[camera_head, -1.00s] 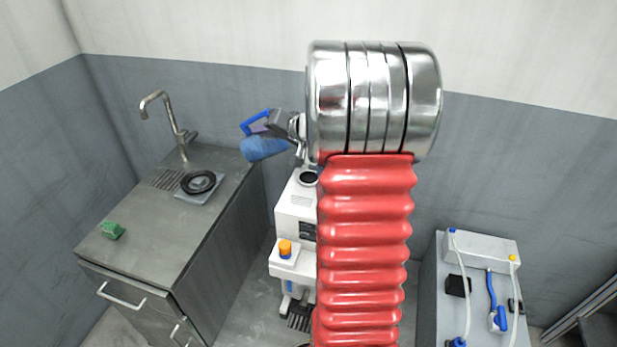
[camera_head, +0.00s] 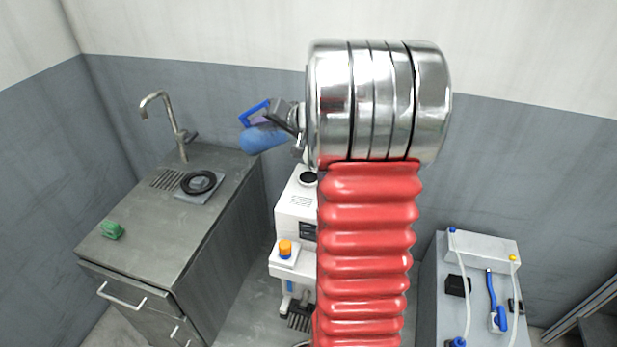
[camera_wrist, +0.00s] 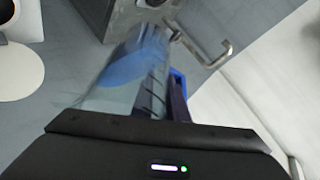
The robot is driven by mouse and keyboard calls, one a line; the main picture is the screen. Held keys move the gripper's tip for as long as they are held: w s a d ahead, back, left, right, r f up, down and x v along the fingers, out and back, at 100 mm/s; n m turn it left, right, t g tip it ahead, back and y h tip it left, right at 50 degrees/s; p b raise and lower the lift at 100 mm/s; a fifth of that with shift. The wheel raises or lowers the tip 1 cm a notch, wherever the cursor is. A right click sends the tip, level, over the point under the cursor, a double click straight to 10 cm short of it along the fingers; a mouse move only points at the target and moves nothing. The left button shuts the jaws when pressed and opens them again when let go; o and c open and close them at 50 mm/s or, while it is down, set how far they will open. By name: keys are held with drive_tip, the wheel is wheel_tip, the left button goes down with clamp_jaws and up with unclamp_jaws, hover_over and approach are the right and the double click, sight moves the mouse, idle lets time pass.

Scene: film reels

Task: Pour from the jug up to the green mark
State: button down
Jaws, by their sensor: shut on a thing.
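The jug (camera_head: 258,140) has a clear body, a blue handle and blue liquid inside. It is tipped onto its side in the head view, left of my silver wrist joint. My gripper (camera_head: 286,117) is shut on the jug, by its handle side. The jug also shows in the wrist view (camera_wrist: 128,66), blurred, with the liquid gathered along one side. I cannot see any liquid leaving it. No green mark can be made out.
A white machine (camera_head: 292,222) with a round dark opening on top and an orange knob stands below the jug, partly hidden by my arm. A steel counter (camera_head: 150,240) with tap, black ring and green block is left. A grey cabinet (camera_head: 437,290) with tubes is right.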

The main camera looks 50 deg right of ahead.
drive_tip(key=shift+w+f+g, duration=0.1)
drive_tip(key=shift+f+g, duration=0.15)
drive_tip(key=shift+g, duration=0.15)
drive_tip(key=shift+f, duration=0.2)
drive_tip(key=shift+a+f+g+h, duration=0.1)
drive_tip(key=shift+f+g+h, duration=0.2)
drive_tip(key=shift+g, duration=0.2)
drive_tip(key=shift+w+n, duration=0.1)
drive_tip(key=shift+n, duration=0.2)
drive_tip(key=shift+f+g, duration=0.3)
drive_tip(key=shift+g, duration=0.1)
drive_tip(key=shift+f+g, duration=0.25)
drive_tip(key=shift+g, duration=0.25)
drive_tip(key=shift+s+f+n+g+h, duration=0.1)
drive_tip(key=shift+f+n+g+h, duration=0.1)
drive_tip(key=shift+g+h, duration=0.35)
drive_tip(key=shift+s+f+n+g+h, duration=0.15)
drive_tip(key=shift+n+g+h, duration=0.1)
drive_tip(key=shift+g, duration=0.5)
